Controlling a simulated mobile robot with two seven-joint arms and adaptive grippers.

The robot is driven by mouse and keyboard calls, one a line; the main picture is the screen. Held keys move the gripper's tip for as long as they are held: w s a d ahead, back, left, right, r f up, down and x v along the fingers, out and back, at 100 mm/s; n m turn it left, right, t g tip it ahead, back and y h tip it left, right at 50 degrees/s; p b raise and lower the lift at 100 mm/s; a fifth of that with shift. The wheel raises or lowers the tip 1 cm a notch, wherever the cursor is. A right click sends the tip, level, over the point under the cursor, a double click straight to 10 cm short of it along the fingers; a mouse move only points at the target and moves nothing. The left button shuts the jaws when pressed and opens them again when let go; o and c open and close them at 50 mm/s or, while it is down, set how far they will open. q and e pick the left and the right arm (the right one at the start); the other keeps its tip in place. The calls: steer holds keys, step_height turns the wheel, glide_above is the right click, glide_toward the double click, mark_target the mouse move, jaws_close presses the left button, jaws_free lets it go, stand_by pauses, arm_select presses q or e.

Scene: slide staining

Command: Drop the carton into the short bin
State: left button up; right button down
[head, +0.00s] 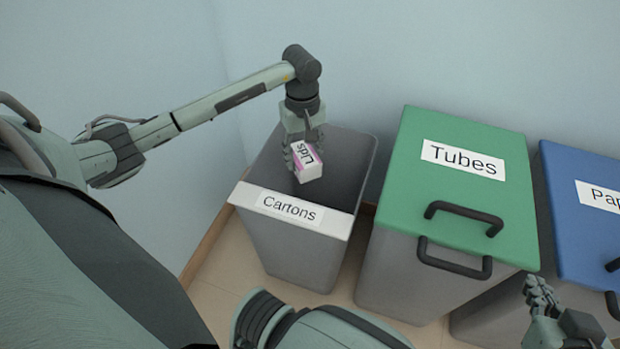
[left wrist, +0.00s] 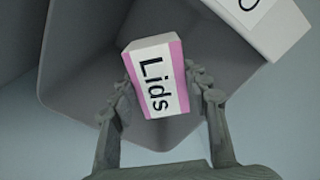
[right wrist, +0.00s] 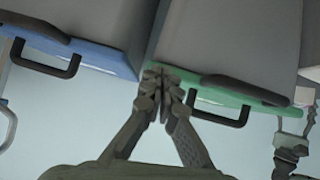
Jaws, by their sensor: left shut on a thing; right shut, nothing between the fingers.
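A small white and pink carton marked "Lids" (head: 307,162) is held by my left gripper (head: 303,150) over the open grey bin marked "Cartons" (head: 300,248). This bin has no lid on it and a white front rim. The left wrist view shows the carton (left wrist: 153,80) between the two fingers, with the bin's inner wall (left wrist: 95,60) beyond it. My right gripper (head: 540,298) is shut and empty at the lower right, in front of the blue-lidded bin. It also shows in the right wrist view (right wrist: 160,80), fingertips together.
A bin with a green lid marked "Tubes" (head: 455,190) stands right of the open bin, its lid shut. A blue-lidded bin (head: 585,235) with a partly cut-off label stands further right. A pale wall runs close behind the bins. Tan floor shows in front.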

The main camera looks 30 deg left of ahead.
arm_select(q)
steer(key=shift+f, duration=0.4)
arm_select(e)
steer(key=shift+w+a+r+t+y, duration=0.15)
steer(key=shift+w+a+r+t, duration=0.15)
steer(key=shift+a+r, duration=0.15)
steer(key=shift+w+a+r+t+y, duration=0.15)
steer(key=shift+w+a+r+t, duration=0.15)
steer(key=shift+r, duration=0.2)
arm_select(q)
steer(key=o, duration=1)
steer(key=shift+r, duration=0.1)
step_height(320, 180, up, 12)
steer(key=shift+f, duration=0.1)
arm_select(e)
steer(key=shift+s, duration=0.15)
